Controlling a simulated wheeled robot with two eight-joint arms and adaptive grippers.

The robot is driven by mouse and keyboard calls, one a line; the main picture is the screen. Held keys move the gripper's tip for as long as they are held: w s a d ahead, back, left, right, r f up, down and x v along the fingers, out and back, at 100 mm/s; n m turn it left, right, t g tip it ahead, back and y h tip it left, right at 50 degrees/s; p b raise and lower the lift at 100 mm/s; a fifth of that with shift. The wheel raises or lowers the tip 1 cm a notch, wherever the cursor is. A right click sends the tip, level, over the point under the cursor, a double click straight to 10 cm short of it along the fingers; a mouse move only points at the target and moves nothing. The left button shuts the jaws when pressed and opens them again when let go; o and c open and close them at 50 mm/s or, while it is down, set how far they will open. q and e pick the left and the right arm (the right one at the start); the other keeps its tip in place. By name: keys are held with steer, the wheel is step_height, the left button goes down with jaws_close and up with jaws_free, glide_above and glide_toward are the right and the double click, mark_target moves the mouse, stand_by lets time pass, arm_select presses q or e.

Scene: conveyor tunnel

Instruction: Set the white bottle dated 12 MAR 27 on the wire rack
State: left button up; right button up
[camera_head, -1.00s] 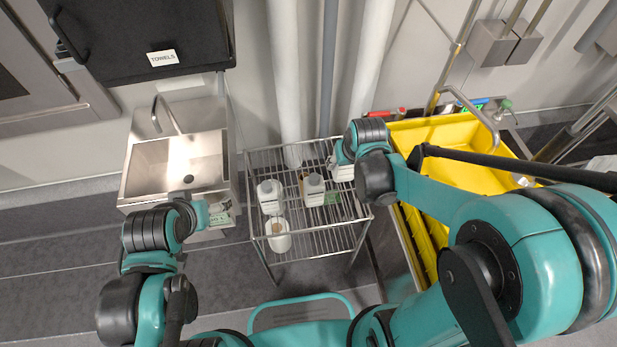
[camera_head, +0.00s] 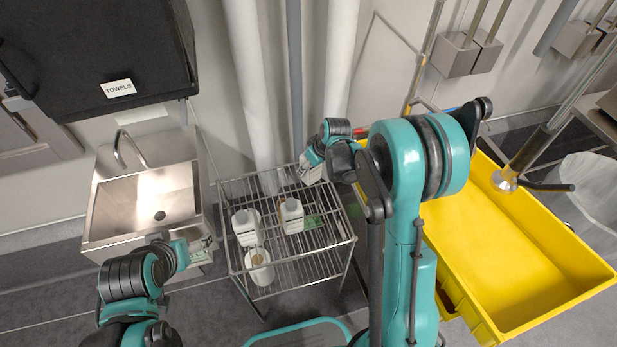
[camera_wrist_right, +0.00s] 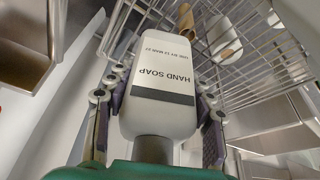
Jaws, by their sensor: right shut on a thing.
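My right gripper (camera_head: 322,150) is shut on a white bottle (camera_head: 311,172) near the back right corner of the wire rack (camera_head: 252,184). In the right wrist view the bottle (camera_wrist_right: 163,85) sits between the fingers, and its label reads HAND SOAP with a small USE BY date that looks like 12 MAR 27. The rack (camera_wrist_right: 270,72) shows beyond it. In the head view the bottle overlaps the rack's back edge; I cannot tell whether it touches the rack. My left gripper (camera_head: 204,247) is by the sink's front right; its fingers are too unclear to judge.
Two white bottles (camera_head: 246,228) (camera_head: 292,216) stand on the rack's top shelf. A white round thing (camera_head: 259,268) is lower down. A green patch (camera_head: 314,222) shows at the right. A sink (camera_head: 145,205) stands left, a yellow bin (camera_head: 500,255) right, pipes (camera_head: 250,90) behind.

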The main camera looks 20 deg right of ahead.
mark_target(311, 173)
step_height(311, 173, down, 4)
steer(key=shift+r+b, duration=0.25)
steer(key=shift+b, duration=0.35)
steer(key=shift+f, duration=0.1)
steer(key=o, duration=1.7)
